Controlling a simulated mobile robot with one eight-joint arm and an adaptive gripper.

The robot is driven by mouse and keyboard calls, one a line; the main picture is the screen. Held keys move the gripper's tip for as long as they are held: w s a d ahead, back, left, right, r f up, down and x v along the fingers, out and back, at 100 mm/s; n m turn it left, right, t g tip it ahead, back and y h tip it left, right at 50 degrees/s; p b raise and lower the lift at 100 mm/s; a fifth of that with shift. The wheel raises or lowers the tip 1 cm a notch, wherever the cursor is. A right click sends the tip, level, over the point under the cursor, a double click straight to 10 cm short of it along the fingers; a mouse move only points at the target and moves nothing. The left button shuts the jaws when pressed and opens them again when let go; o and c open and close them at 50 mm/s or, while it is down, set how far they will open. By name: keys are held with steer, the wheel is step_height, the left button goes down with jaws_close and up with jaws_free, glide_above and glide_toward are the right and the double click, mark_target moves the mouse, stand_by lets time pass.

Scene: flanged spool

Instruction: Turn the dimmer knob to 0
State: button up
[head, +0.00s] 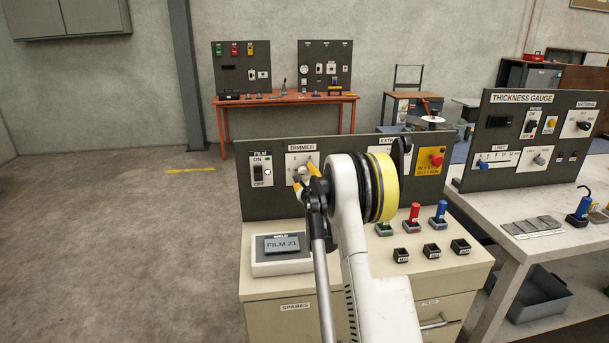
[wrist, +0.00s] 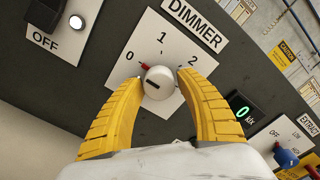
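The dimmer knob (wrist: 160,83) is a round white knob on a white plate (wrist: 120,75) marked 0, 1 and 2. Its red pointer (wrist: 145,66) points up-left, towards the 0 mark. A small dark slot shows on its face. In the head view the dimmer plate (head: 292,160) is on the dark panel, partly hidden by my gripper (head: 305,178). In the wrist view my gripper (wrist: 160,88) has its yellow fingers apart, one on each side of the knob. Whether they touch it cannot be told.
A small display (wrist: 242,113) right of the dimmer reads 0 lux. The film switch (wrist: 45,14) is at the left, by OFF. The panel (head: 262,205) stands on a cream cabinet (head: 290,315) with a FILM 21 box (head: 283,262). A thickness gauge panel (head: 480,175) is at the right.

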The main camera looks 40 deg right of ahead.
steer(key=shift+o, duration=0.5)
steer(key=shift+s+a, duration=0.15)
steer(key=shift+s, duration=0.1)
steer(key=v, duration=1.1)
steer(key=shift+s, duration=0.25)
